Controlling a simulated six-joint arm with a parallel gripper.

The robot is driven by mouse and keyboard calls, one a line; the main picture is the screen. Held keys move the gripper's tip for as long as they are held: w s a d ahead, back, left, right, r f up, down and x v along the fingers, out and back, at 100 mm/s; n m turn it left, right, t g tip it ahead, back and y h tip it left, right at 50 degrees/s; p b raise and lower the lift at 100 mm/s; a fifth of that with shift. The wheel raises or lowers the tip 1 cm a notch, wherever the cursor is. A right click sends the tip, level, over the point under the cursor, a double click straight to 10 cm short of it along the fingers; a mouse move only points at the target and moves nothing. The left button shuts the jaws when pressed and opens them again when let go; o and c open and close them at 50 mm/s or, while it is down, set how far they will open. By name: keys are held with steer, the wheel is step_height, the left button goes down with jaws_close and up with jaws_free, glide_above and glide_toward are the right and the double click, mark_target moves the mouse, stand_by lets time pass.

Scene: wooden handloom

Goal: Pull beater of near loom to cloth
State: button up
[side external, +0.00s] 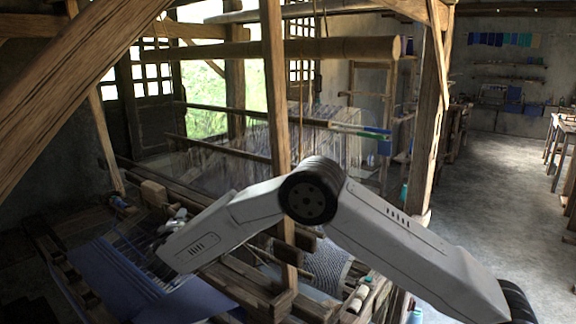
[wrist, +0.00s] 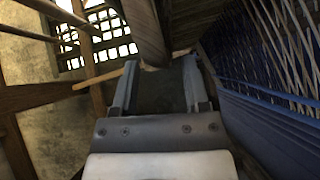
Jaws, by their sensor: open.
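The near loom stands at lower left in the side view, with blue cloth (side external: 100,275) stretched on it and pale warp threads (side external: 130,240) beyond. The beater is hard to single out among the loom's timbers there, partly behind my arm. My gripper (side external: 172,222) is low over the threads, at the cloth's far side. In the wrist view my gripper (wrist: 158,80) is open, fingers apart, with a dark surface showing between them. A rounded wooden bar (wrist: 146,32) lies just ahead of the fingertips; I cannot tell whether it touches. Blue threads (wrist: 265,110) run along the right.
A wooden upright (side external: 276,110) rises close behind my arm. Wooden beams (side external: 255,290) of the loom frame lie under the arm. A thick roller (side external: 300,48) crosses above. Another threaded loom area (side external: 270,150) is behind. Open floor (side external: 495,200) lies at right.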

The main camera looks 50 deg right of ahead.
steer(key=shift+x, duration=1.5)
jaws_close()
stand_by(0.4)
